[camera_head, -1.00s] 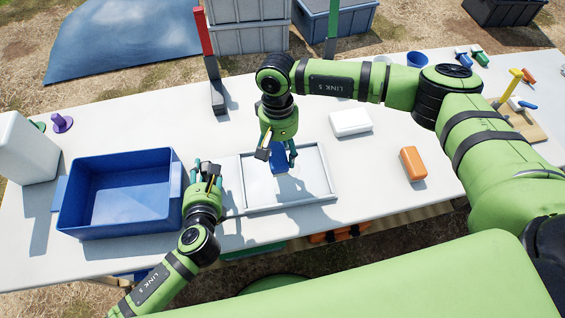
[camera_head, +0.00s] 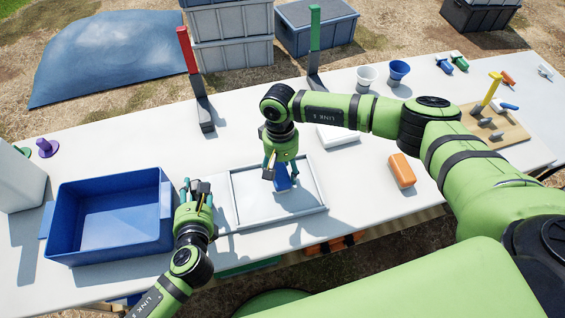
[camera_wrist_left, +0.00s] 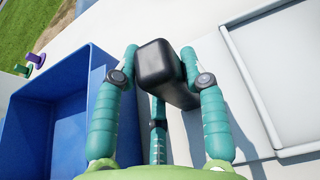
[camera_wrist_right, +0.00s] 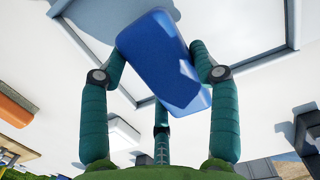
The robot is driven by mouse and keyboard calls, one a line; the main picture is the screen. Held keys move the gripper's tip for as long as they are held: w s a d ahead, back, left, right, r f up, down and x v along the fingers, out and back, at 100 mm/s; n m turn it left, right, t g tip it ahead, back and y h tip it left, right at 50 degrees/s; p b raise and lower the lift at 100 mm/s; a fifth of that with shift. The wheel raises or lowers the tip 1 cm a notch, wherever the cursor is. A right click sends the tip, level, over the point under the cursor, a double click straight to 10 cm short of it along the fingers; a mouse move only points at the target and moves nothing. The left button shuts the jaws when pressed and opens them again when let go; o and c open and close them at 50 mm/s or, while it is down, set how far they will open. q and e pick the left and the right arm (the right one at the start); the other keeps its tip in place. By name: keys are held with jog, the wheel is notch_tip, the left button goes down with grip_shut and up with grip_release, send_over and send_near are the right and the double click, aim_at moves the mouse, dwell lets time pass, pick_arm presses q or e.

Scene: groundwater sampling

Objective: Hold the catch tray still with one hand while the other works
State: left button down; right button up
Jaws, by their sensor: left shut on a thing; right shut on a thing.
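The catch tray (camera_head: 236,212) is a shallow pale tray with a raised rim, flat on the table. Its edge also shows in the left wrist view (camera_wrist_left: 250,85) and right wrist view (camera_wrist_right: 90,62). My left gripper (camera_head: 195,190) is shut on a black block-shaped grip (camera_wrist_left: 165,72) just left of the tray. A thin bar seems to run from there to the tray. My right gripper (camera_head: 280,172) is shut on a blue block (camera_wrist_right: 165,60), held over the tray. The blue block (camera_head: 283,181) is partly hidden by the fingers; contact with the tray floor is unclear.
A blue bin (camera_head: 62,245) stands left of my left gripper. A white block (camera_head: 338,137) and an orange block (camera_head: 402,171) lie right of the tray. Red (camera_head: 188,55) and green (camera_head: 315,35) posts stand at the back. Clear table lies behind the tray.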

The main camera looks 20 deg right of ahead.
notch_tip(320, 180, down, 2)
jog(key=shift+d+f, duration=0.25)
jog(key=shift+d, duration=0.05)
jog(key=shift+c, duration=0.4)
jog(key=shift+s+d+f, duration=0.1)
jog(key=shift+s+d, duration=0.05)
jog(key=shift+d, duration=1.6)
jog(key=a, duration=0.4)
jog(key=shift+a, duration=0.1)
jog(key=r, duration=0.2)
jog(key=shift+w+r, duration=0.2)
jog(key=shift+r, duration=2.95)
pick_arm(q)
jog(key=c, duration=0.6)
grip_release()
